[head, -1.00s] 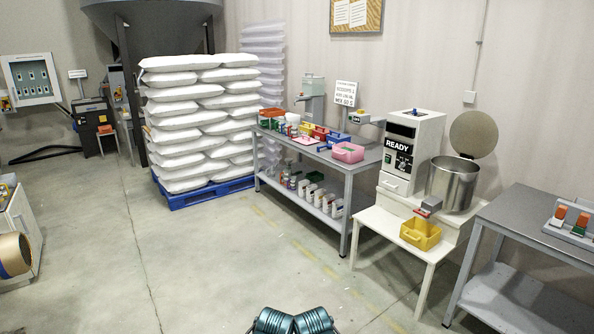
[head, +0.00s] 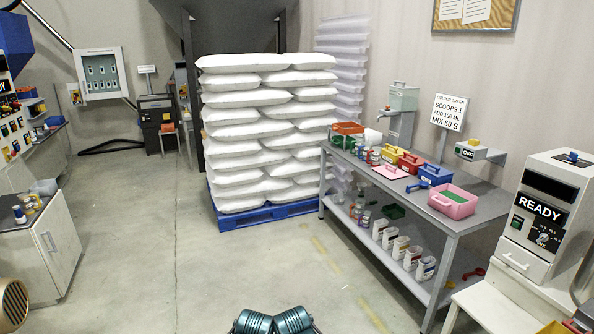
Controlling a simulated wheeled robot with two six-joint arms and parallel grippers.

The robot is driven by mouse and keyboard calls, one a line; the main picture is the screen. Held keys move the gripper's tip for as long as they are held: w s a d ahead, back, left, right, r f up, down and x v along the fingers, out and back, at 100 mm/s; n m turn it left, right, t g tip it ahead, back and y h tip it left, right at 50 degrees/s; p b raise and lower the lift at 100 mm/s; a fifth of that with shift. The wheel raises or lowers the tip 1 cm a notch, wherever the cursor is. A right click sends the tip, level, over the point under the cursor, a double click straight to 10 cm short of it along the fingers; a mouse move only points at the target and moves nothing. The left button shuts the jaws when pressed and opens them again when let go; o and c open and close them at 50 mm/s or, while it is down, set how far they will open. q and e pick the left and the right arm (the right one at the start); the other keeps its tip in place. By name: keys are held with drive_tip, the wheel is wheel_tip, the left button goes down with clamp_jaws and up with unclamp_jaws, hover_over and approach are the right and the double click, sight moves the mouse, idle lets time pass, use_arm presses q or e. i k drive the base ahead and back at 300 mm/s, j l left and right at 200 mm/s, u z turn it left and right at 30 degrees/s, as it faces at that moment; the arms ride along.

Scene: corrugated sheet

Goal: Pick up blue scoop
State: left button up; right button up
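A small blue item that looks like the blue scoop (head: 417,186) lies on top of the grey workbench (head: 470,208), between the pink tray and the blue bin. It is too small to make out its full shape. Neither gripper shows in the head view. Only teal ribbed parts of my own body show at the bottom edge, well apart from the bench.
The bench top holds a pink tray (head: 453,213), a blue bin (head: 435,174), a yellow bin (head: 391,154) and a red bin (head: 411,163). White sacks (head: 265,130) stand on a blue pallet (head: 262,216). A mixer (head: 540,215) stands right. The floor ahead is clear.

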sight(422, 184)
drive_tip(key=i+j+u, duration=0.1)
drive_tip(key=i, duration=1.5)
drive_tip(key=i+l+z, duration=0.1)
drive_tip(key=i+z, duration=0.25)
drive_tip(key=i, duration=0.15)
drive_tip(key=i+z, duration=0.35)
drive_tip(key=i, duration=0.15)
drive_tip(key=i+j+z, duration=0.15)
drive_tip(key=i+z, duration=0.2)
drive_tip(key=i, duration=0.2)
drive_tip(key=i+j+z, duration=0.65)
drive_tip(key=i, duration=0.15)
drive_tip(key=i+j+z, duration=0.3)
drive_tip(key=i+j, duration=0.05)
drive_tip(key=i, duration=0.15)
